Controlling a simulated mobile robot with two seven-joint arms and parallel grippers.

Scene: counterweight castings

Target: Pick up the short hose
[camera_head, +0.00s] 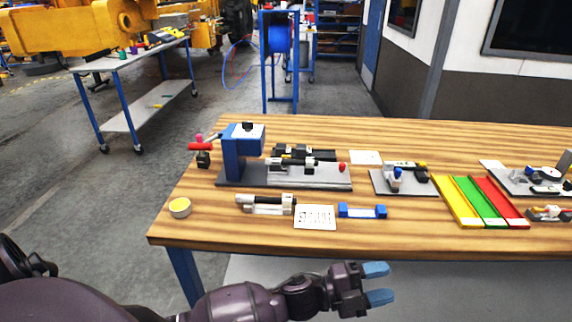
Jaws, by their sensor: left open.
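My left gripper (378,283) reaches in low in front of the wooden bench (210,237), below its front edge. Its two blue fingertips are apart with nothing between them. I cannot tell for certain which thing is the short hose. A short dark and light cylindrical piece (266,204) lies near the front left of the bench, up and left of the gripper. A similar small piece lies on the grey fixture (320,178) behind it. My right gripper is not in view.
A blue block-like device (243,150) stands at the back left of the bench. The front strip of bench is bare.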

